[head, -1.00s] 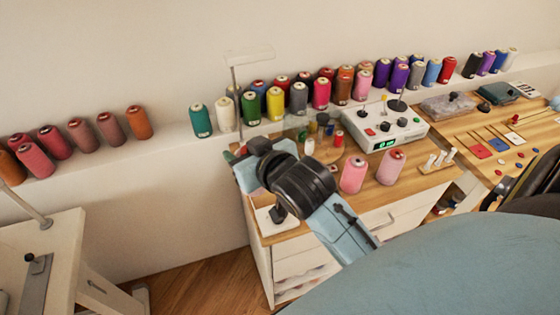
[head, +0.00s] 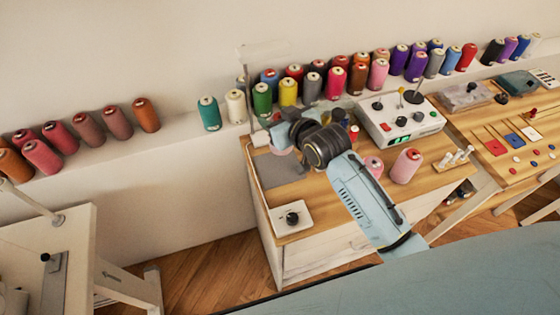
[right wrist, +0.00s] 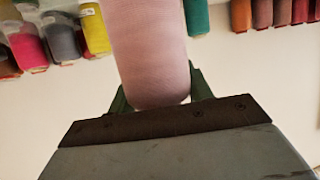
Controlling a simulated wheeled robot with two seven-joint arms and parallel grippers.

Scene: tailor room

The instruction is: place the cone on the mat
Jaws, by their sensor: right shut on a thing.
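A pale pink thread cone (right wrist: 152,50) fills the middle of the right wrist view, between the green fingers of my right gripper (right wrist: 158,92). My right gripper is shut on it. In the head view the right gripper (head: 284,138) is over the far left part of the wooden table, and a bit of the pink cone (head: 281,147) shows beside it. The grey mat (head: 281,172) lies flat on the table just below the gripper in the picture. I cannot tell whether the cone touches the mat. My left gripper is not in view.
Two pink cones (head: 407,166) stand right of my arm, one partly hidden. A white control box (head: 400,122) is behind them. A white device with a black knob (head: 292,217) sits in front of the mat. Several thread cones line the wall ledge (head: 185,139).

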